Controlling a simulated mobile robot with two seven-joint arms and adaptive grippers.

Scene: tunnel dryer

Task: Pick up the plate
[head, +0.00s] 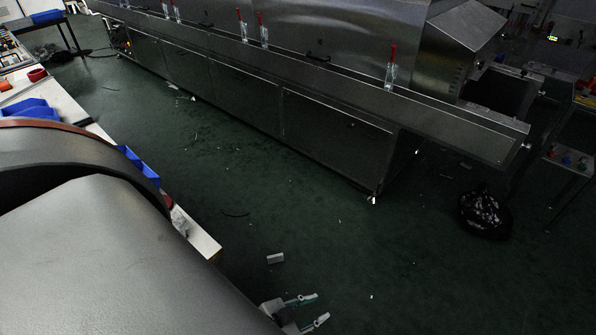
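I cannot make out a plate in the head view. My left gripper (315,309) shows at the bottom edge, over the dark green floor. Its two pale fingers are spread apart and nothing shows between them. My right gripper is not in view. A large grey arm link of mine fills the lower left and hides part of the white bench there.
A long steel dryer (335,130) runs across the back, with red-handled clamps along its ledge. A white bench (70,115) with blue bins (32,109) stands at left. A small pale block (275,258) and a black bag (484,212) lie on the floor. The middle floor is mostly clear.

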